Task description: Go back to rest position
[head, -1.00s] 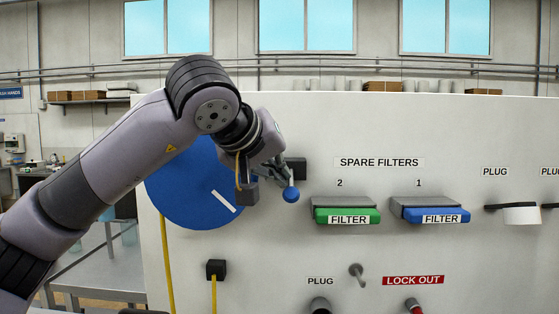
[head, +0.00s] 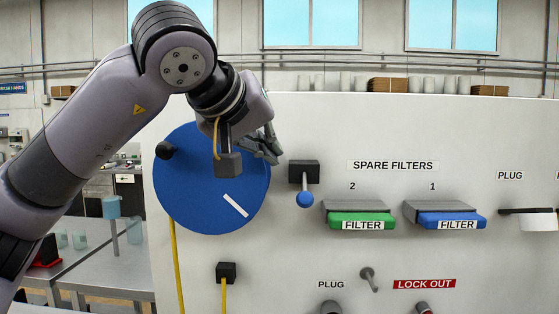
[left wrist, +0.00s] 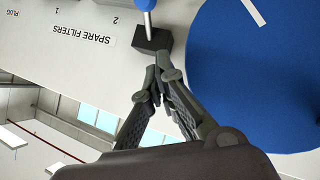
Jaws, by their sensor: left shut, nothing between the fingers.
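My left gripper (head: 272,152) is shut and empty in front of the white panel, over the right part of the blue disc (head: 180,185). It is left of the black lever block (head: 304,171) and apart from it. The lever hangs down from the block and ends in a blue knob (head: 305,199). In the left wrist view my closed fingers (left wrist: 160,75) show just below the lever block (left wrist: 152,41) in the picture, beside the blue disc (left wrist: 250,80). My right gripper is not in view.
The panel carries a green filter (head: 362,220) and a blue filter (head: 445,220) under a SPARE FILTERS label (head: 393,166). A metal table (head: 125,265) stands at the left. A yellow cable (head: 177,265) hangs below the disc.

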